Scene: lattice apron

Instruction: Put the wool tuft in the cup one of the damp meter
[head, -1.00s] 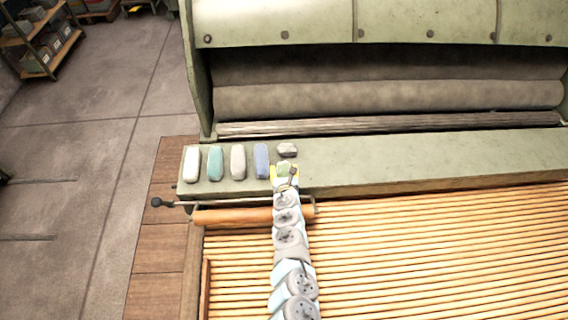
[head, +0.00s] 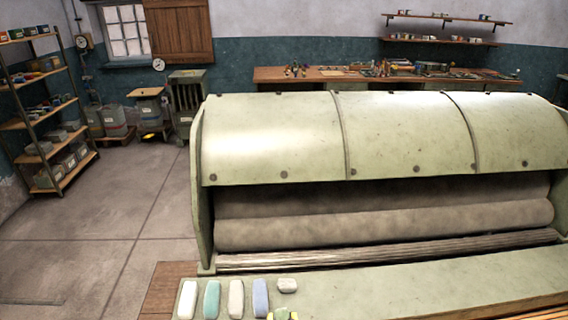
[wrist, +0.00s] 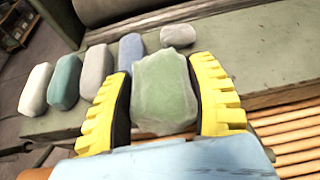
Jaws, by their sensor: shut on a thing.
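My gripper (wrist: 160,76) has its two yellow fingers shut on a pale green wool tuft (wrist: 164,98), with one finger on each side of it. In the head view only the tip of my gripper (head: 282,315) shows, at the bottom edge. The held tuft is over or near the pale green ledge (head: 420,298) of the machine. I cannot clearly pick out a damp meter or its cup one. Round dials show at the back left, one (head: 158,65) above a wooden-topped stand (head: 150,94), but I cannot tell what they belong to.
On the ledge lie a white tuft (head: 188,299), a teal one (head: 212,299), a grey one (head: 236,299), a blue one (head: 260,298) and a small grey one (head: 287,285). The carding machine (head: 270,140) stands behind. Floor at left is open beside a shelf rack (head: 40,125).

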